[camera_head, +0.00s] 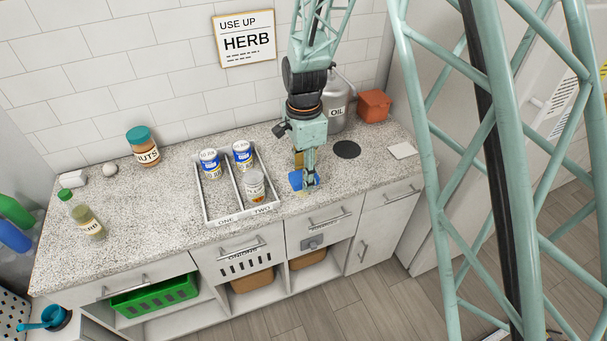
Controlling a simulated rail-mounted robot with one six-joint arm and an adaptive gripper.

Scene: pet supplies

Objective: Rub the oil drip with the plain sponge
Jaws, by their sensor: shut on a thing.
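My gripper (309,179) points straight down over the front of the speckled counter (150,235), right of the divided tray. It is shut on a blue block (296,180), which looks like the sponge and is partly hidden by the fingers. The block is at or very near the counter top; I cannot tell if it touches. A small yellowish patch (299,160) shows just behind the gripper; I cannot tell what it is. No oil drip is clearly visible; the gripper and block hide the counter under them.
The white tray (209,215), marked ONE and TWO, holds several cans and jars close on the left. A dark disc (347,149), a white square (403,150) and a terracotta box (374,106) lie to the right. A NUTS jar (145,150) and a green-capped bottle (88,220) stand left.

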